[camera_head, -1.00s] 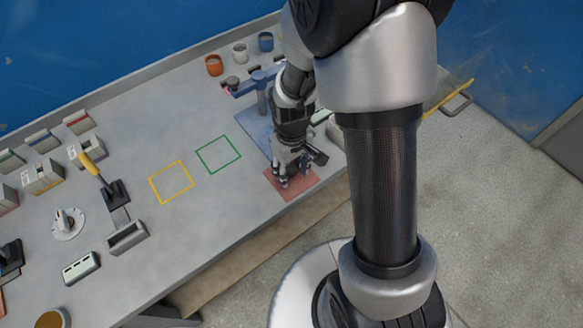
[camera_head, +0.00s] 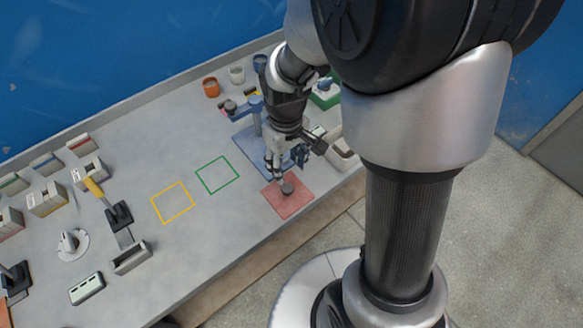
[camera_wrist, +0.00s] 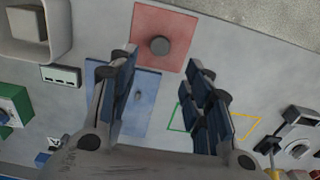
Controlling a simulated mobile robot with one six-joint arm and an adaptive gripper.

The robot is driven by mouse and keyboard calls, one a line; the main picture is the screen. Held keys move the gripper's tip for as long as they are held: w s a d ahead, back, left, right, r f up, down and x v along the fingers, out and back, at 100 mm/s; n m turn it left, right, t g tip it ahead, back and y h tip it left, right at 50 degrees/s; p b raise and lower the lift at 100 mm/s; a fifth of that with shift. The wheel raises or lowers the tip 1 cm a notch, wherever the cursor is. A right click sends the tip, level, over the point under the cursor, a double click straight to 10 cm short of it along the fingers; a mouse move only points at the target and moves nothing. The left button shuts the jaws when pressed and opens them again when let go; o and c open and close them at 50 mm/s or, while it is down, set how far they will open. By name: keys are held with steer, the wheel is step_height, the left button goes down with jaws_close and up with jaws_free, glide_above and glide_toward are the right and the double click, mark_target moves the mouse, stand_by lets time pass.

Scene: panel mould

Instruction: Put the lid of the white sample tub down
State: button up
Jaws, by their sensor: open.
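A small dark grey round piece, which looks like the lid, lies on the red square mat (camera_head: 277,203). It shows near the mat's middle in the head view (camera_head: 286,187) and in the wrist view (camera_wrist: 160,46). My gripper (camera_head: 276,172) is just above and behind the mat, apart from the lid. In the wrist view my gripper's fingers (camera_wrist: 163,72) are spread wide with nothing between them. The white tub (camera_head: 236,75) stands upright at the back of the bench, between an orange tub and a blue one.
A blue plate (camera_head: 250,146) with a blue stand lies behind the red mat. Green (camera_head: 217,174) and yellow (camera_head: 172,202) outlined squares are empty to the left. A pale open bin (camera_head: 343,155) is to the right. The bench's front edge is close to the mat.

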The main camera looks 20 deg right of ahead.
steer(key=s+r+m+t, duration=0.3)
steer(key=s+r+t, duration=0.1)
steer(key=s+r, duration=1.1)
step_height(320, 180, up, 3)
steer(key=shift+f+m+t, duration=0.15)
steer(key=shift+m+t, duration=0.15)
steer(key=shift+d, duration=0.1)
